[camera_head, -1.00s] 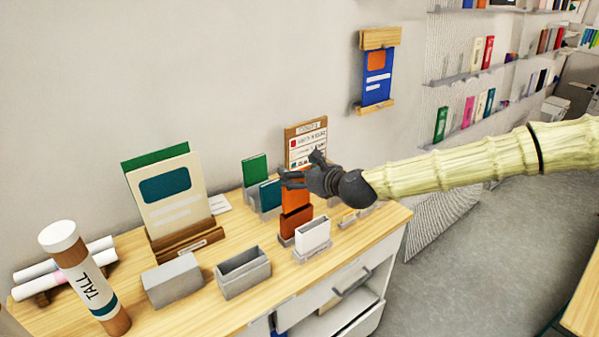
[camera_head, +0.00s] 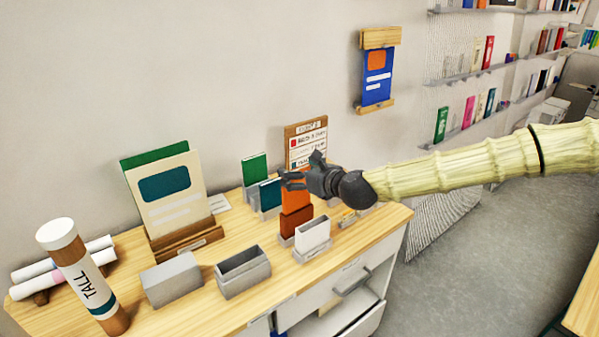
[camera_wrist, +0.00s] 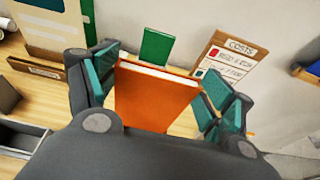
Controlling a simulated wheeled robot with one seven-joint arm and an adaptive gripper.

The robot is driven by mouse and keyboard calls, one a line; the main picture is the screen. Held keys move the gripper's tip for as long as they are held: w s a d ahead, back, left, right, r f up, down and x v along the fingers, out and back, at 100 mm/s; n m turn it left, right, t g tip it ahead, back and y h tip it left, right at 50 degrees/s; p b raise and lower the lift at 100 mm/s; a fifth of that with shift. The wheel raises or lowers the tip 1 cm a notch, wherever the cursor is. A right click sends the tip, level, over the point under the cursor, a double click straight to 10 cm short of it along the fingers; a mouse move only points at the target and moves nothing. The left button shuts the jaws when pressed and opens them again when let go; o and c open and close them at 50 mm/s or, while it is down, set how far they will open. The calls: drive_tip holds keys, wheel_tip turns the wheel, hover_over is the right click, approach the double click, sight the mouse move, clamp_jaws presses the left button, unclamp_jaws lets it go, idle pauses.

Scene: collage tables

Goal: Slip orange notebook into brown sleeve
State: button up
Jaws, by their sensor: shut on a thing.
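The orange notebook (camera_head: 294,199) is upright between the fingers of my gripper (camera_head: 297,181). In the wrist view the orange notebook (camera_wrist: 150,102) shows its cover and pale page edge, with a teal-padded finger on each side. The brown sleeve (camera_head: 296,222) stands upright in a small holder on the table, directly below the notebook. The notebook's lower edge meets the sleeve's top in the head view; I cannot tell how far it is inside. The sleeve is hidden in the wrist view.
A white sleeve (camera_head: 313,233) stands in a holder in front. Green (camera_head: 255,168) and teal (camera_head: 270,194) books stand behind and to the left. A costs board (camera_head: 306,143) is behind. Grey boxes (camera_head: 243,272) and a tall tube (camera_head: 84,280) stand on the left of the wooden table.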

drive_tip(key=b, duration=0.4)
hover_over(298, 202)
drive_tip(key=shift+s+d+f, duration=0.1)
drive_tip(key=shift+s+f, duration=0.05)
drive_tip(key=shift+f, duration=1.15)
drive_tip(key=shift+s+d+f, duration=0.1)
drive_tip(key=shift+f, duration=1.15)
drive_tip(key=shift+f+b, duration=0.1)
drive_tip(key=shift+b, duration=0.2)
drive_tip(key=shift+f+b, duration=2.3)
drive_tip(key=shift+f, duration=0.45)
drive_tip(key=o, duration=1.3)
drive_tip(key=shift+s, duration=0.1)
drive_tip(key=v, duration=1.2)
